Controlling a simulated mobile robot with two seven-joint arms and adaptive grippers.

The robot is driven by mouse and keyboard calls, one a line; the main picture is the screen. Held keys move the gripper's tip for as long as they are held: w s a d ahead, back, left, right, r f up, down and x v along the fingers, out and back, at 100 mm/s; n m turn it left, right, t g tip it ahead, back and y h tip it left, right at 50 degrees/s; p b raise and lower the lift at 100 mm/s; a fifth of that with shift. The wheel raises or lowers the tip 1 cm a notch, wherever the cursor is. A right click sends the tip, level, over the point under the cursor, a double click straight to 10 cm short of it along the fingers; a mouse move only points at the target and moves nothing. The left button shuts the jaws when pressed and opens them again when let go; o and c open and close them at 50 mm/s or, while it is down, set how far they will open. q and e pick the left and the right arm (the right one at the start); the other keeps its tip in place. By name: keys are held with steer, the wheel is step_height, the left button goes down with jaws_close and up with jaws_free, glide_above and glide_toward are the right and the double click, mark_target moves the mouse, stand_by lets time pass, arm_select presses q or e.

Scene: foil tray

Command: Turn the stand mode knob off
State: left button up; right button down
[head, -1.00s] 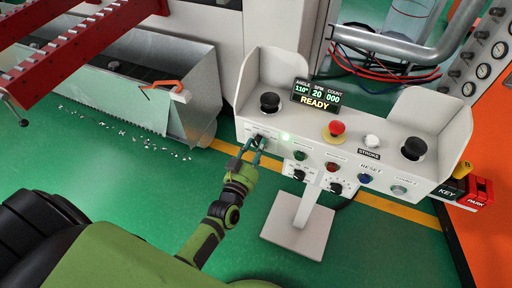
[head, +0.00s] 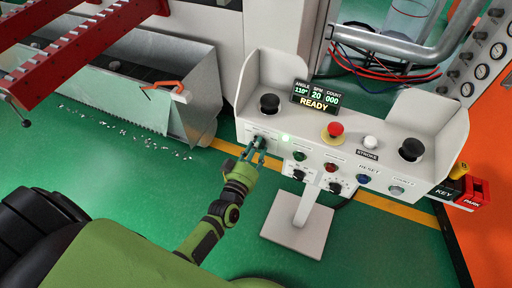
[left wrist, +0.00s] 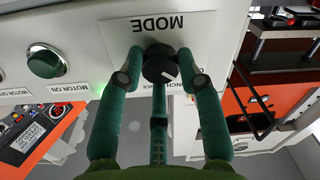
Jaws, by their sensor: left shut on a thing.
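The mode knob is a black round knob with a white pointer mark (left wrist: 161,66) on a white plate lettered MODE, seen upside down in the left wrist view. In the head view the knob (head: 258,139) is at the left end of the stand's front panel, partly behind my fingers. My left gripper (head: 252,152) reaches it from below. In the left wrist view the green fingers of the left gripper (left wrist: 160,75) are on both sides of the knob and shut on it. The lettering around the knob is partly hidden. My right gripper is not in view.
The control stand (head: 288,125) has black palm buttons, a red emergency button (head: 334,130), a READY display (head: 316,96) and several small buttons. A green MOTOR ON button (left wrist: 45,62) sits beside the knob. A metal bin (head: 150,90) stands left; green floor lies below.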

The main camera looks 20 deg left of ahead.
arm_select(q)
steer(key=shift+r+n, duration=0.15)
steer(key=shift+n, duration=0.75)
steer(key=o, duration=1.1)
steer(key=shift+w, duration=0.1)
steer(key=shift+o, duration=0.2)
steer(key=s, duration=1.2)
steer(key=shift+d, duration=0.1)
